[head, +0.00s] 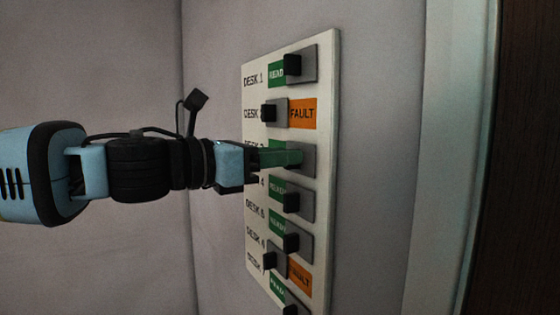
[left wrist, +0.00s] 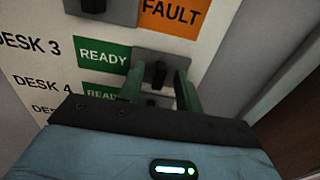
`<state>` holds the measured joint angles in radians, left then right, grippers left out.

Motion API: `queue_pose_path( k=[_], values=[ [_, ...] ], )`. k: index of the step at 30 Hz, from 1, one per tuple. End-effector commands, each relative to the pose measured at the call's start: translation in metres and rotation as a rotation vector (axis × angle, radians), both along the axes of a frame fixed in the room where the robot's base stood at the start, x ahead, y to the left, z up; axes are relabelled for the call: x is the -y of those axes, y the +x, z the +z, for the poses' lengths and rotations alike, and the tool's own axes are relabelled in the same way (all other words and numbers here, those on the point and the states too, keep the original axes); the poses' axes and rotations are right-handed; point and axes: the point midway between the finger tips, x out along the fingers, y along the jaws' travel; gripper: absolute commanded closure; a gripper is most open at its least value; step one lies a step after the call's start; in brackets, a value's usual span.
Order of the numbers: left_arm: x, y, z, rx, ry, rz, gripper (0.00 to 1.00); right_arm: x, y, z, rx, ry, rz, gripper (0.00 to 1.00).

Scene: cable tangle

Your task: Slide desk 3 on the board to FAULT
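The white board (head: 285,50) hangs on the wall with a column of desk rows. In the left wrist view the desk 3 row shows green READY (left wrist: 104,58), with its grey slider plate (left wrist: 175,63) to the right. The plate's black knob (left wrist: 155,73) stands between the two green fingers of my left gripper (left wrist: 160,90). The fingers are apart, one on each side of the knob, with gaps visible. In the head view my left gripper (head: 298,157) reaches the desk 3 plate (head: 309,160) and hides the knob and most of that row's label. My right gripper is out of view.
Desk 2 above shows orange FAULT (head: 303,113), its knob (head: 268,113) at left. Desk 1 (head: 292,65) and desk 4 (head: 291,201) have knobs at right, close above and below. A pale door frame (head: 450,150) stands right of the board.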

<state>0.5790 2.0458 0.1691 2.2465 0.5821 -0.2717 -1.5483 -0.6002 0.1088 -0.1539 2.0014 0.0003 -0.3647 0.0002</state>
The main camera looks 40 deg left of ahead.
Motion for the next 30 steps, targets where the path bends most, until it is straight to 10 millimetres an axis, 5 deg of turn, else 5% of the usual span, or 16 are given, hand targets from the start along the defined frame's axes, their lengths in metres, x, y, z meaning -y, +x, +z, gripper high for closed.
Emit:
queue_pose_path(
  k=[11,19,30],
  values=[
    [0.0014,0.0029,0.0009,0.002,-0.001,0.000,0.65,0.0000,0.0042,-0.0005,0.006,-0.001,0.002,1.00],
    [0.0014,0.0028,0.0007,0.001,0.000,0.000,0.98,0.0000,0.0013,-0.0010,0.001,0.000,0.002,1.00],
    [-0.0044,0.0050,0.0025,0.003,-0.002,0.001,1.00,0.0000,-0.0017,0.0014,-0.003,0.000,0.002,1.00]
  ],
)
